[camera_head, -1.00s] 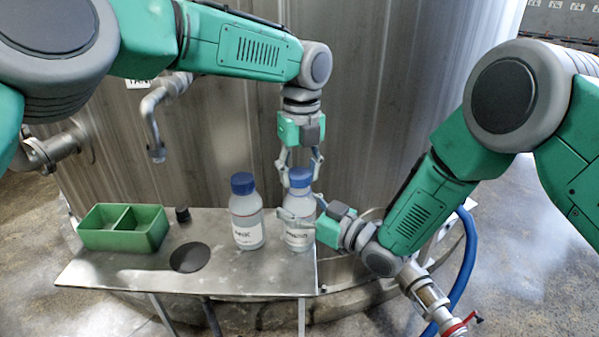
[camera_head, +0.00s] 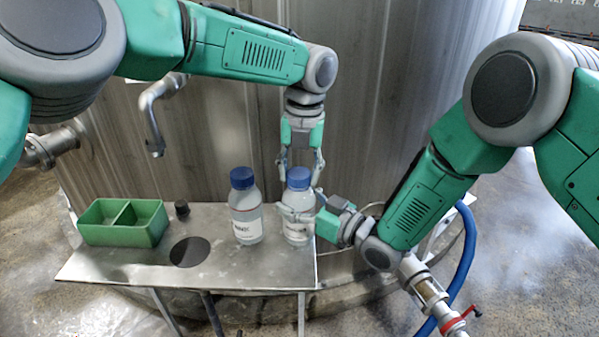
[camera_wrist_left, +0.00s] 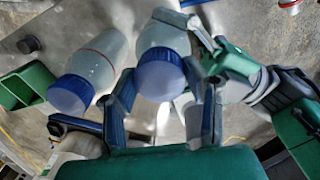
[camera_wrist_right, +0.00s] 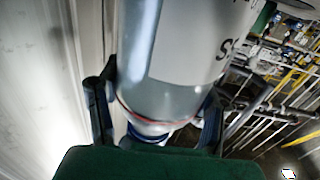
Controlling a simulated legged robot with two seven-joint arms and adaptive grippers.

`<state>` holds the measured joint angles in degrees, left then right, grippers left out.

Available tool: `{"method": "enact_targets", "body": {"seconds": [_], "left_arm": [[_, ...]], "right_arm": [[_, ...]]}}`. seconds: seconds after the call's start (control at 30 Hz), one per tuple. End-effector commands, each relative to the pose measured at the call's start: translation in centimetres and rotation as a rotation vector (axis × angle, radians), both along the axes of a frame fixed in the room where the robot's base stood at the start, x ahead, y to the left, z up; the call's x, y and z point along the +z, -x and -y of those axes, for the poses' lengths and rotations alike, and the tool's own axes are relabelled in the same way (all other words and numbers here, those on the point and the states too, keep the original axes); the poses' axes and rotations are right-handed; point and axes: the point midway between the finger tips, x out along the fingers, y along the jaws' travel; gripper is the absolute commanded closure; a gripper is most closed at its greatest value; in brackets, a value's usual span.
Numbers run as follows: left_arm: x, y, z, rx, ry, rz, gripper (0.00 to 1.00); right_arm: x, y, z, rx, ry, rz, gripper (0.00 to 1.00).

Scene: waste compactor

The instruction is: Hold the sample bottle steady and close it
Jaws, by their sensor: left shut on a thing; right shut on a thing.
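Two clear bottles with blue caps and white labels stand upright side by side on the metal shelf (camera_head: 120,265). My left gripper (camera_head: 300,167) reaches down from above, its fingers shut around the blue cap (camera_head: 299,180) on the right-hand bottle (camera_head: 296,236). The left wrist view shows this cap (camera_wrist_left: 160,80) between the fingers. My right gripper (camera_head: 300,213) comes in from the right and is shut on that bottle's body, which also shows in the right wrist view (camera_wrist_right: 180,65). The cap sits at the bottle's mouth; its thread is hidden. The other bottle (camera_head: 246,224) stands untouched close by.
A green two-part tray (camera_head: 122,236) and a small black knob (camera_head: 181,209) are on the shelf's left, beside a dark round opening (camera_head: 190,252). A large metal tank (camera_head: 385,80) rises behind. A blue hose (camera_head: 465,265) hangs at the right.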

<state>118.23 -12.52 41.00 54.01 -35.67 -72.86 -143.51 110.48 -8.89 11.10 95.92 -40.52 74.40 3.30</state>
Motion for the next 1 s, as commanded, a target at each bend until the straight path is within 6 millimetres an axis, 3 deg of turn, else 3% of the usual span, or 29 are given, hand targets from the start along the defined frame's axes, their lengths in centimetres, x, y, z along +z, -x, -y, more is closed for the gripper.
{"method": "enact_targets", "body": {"seconds": [0.2, 0.3, 0.73, 0.8, 1.0], "left_arm": [[-0.39, 0.27, 0.0, -0.459, 0.004, -0.015, 0.71], [-0.37, 0.21, -0.03, -0.566, 0.003, -0.014, 0.71], [-0.01, -0.14, -0.21, -0.645, -0.006, -0.001, 0.71], [0.0, -0.15, -0.22, -0.645, -0.006, 0.0, 0.43], [-0.01, -0.09, -0.14, -0.645, -0.005, -0.002, 0.4]], "right_arm": [[-0.29, 0.01, 0.18, -0.003, 0.004, -0.006, 1.0], [-0.29, 0.0, 0.19, -0.003, 0.004, -0.006, 1.0], [-0.26, -0.01, 0.17, -0.003, 0.003, -0.005, 1.0], [-0.26, -0.01, 0.17, -0.003, 0.003, -0.005, 1.0], [-0.25, 0.0, 0.15, -0.003, 0.004, -0.005, 1.0]]}}
